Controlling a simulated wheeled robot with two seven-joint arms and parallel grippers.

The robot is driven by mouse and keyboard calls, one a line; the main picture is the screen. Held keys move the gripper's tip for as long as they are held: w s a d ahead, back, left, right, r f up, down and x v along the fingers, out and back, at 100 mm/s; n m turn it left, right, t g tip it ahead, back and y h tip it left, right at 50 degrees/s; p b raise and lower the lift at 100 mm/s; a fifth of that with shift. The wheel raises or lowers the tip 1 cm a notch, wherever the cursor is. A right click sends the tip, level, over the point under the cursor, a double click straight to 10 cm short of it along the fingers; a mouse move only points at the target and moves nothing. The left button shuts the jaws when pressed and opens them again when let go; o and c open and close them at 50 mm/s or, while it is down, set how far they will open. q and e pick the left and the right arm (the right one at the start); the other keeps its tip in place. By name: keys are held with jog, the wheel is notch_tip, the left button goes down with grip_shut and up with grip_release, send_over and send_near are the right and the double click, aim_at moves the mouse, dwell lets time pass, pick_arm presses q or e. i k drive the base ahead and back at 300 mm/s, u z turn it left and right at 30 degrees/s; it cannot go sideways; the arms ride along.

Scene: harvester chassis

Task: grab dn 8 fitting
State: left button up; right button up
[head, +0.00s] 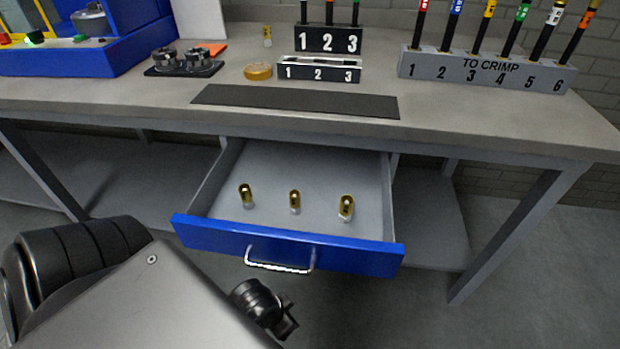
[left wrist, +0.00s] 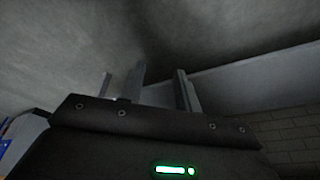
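Three brass fittings stand in the open drawer: a left one (head: 246,194), a middle one (head: 295,200) and a right one (head: 346,206), which looks the largest. I see no readable size marks, so I cannot tell which is DN 8. The drawer (head: 225,233) has a blue front and a silver handle (head: 280,266). My left gripper (left wrist: 158,88) shows in the left wrist view with its fingers apart and nothing visible between them, near grey surfaces. I cannot make out its fingers in the head view. My right gripper is out of view.
A bench leg (head: 510,235) stands right of the drawer.

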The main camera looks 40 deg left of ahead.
aim_at(293, 195)
jog(key=k, duration=0.55)
jog(key=u, duration=1)
jog(key=i, duration=0.5)
